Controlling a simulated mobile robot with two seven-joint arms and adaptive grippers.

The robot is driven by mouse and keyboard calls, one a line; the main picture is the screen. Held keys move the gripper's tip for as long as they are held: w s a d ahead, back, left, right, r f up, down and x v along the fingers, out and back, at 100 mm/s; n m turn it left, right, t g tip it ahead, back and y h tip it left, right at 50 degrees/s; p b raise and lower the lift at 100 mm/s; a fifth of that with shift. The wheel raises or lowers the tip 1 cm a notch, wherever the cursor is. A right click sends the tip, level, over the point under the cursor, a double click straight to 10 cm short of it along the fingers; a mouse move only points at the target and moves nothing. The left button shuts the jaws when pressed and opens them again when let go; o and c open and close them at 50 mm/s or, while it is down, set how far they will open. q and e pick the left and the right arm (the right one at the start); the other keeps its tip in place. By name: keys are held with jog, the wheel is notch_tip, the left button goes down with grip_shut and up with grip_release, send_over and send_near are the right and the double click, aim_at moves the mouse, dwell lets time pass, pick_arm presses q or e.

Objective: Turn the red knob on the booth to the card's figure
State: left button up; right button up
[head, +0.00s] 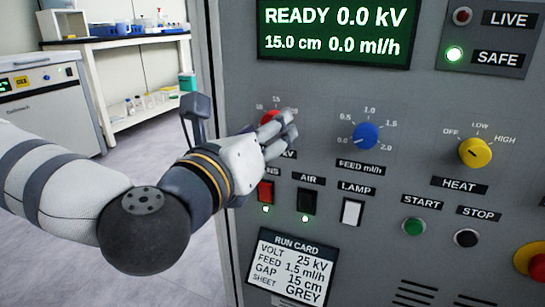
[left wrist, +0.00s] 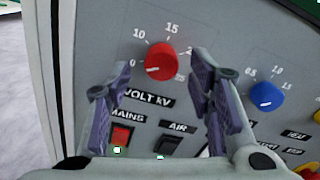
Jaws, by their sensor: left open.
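The red knob (left wrist: 160,57) sits on the booth's grey panel above the VOLT kV label. Its pale mark points to the lower left, near the low end of its scale. In the head view the red knob (head: 268,118) is partly hidden by my left gripper (head: 283,122). That gripper is open and empty, and its two fingers (left wrist: 152,78) show in the left wrist view below and to either side of the knob. I cannot tell if they touch it. The run card (head: 290,266) reads VOLT 25 kV. The display (head: 335,30) reads READY and 0.0 kV.
A blue feed knob (head: 366,136) and a yellow heat knob (head: 475,152) are to the right. Below are a red mains switch (head: 265,191), an air switch (head: 306,200), a lamp switch (head: 351,211) and start (head: 413,227) and stop (head: 466,238) buttons. The green SAFE light (head: 454,54) is lit.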

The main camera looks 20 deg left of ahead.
pick_arm(q)
jog(key=shift+w+r, duration=0.25)
jog(key=shift+w, duration=0.45)
jog(key=shift+c, duration=0.6)
grip_shut()
